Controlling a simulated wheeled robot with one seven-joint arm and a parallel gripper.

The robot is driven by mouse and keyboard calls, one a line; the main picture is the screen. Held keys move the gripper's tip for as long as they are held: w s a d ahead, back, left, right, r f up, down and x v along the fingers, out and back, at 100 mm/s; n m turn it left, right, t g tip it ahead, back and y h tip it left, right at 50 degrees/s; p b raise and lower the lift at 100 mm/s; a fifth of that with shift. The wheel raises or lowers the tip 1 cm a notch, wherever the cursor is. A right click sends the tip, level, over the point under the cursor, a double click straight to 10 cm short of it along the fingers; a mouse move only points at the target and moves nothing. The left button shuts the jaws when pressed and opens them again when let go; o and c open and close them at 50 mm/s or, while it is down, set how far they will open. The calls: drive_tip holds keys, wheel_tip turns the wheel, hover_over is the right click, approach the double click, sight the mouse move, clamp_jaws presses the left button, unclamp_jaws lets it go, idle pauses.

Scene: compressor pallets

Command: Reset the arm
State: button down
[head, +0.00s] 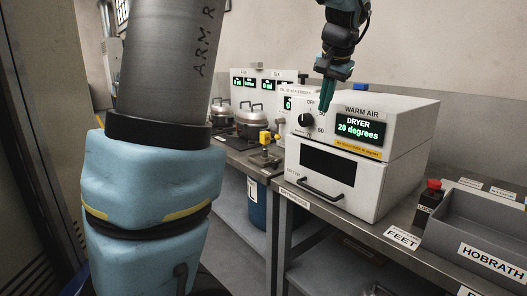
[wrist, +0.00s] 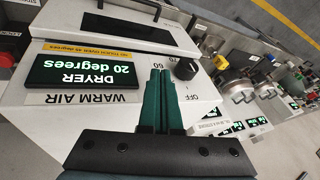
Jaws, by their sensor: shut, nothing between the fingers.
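My gripper (head: 324,104) hangs down at the front top of the white warm air dryer (head: 398,165), close to its black knob (head: 306,120). In the wrist view my gripper (wrist: 159,72) shows two green fingers side by side, shut with nothing between them. The black knob (wrist: 186,69) is just to the right of the fingertips there, and I cannot tell whether they touch it. The dryer display (head: 360,131) reads 20 degrees. My arm is bent, with its large grey and blue links at the left of the head view.
A grey tray (head: 452,238) labelled HOBRATH and a red-topped button box (head: 430,196) stand right of the dryer. Silver pots (head: 255,120) and a yellow-topped valve (head: 265,139) are to its left. The grey wall is behind. Air above the bench is mostly clear.

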drive_tip(key=s+a+f+n+g, duration=0.2)
drive_tip(key=s+a+f, duration=0.2)
drive_tip(key=a+f, duration=0.75)
drive_tip(key=s+a+f+n+g, duration=0.1)
drive_tip(key=s+a+f+n, duration=0.3)
drive_tip(key=s+a+f, duration=0.6)
drive_tip(key=s, duration=0.2)
drive_tip(key=shift+s+a+f+g+p, duration=0.3)
drive_tip(key=shift+s+a+g, duration=0.1)
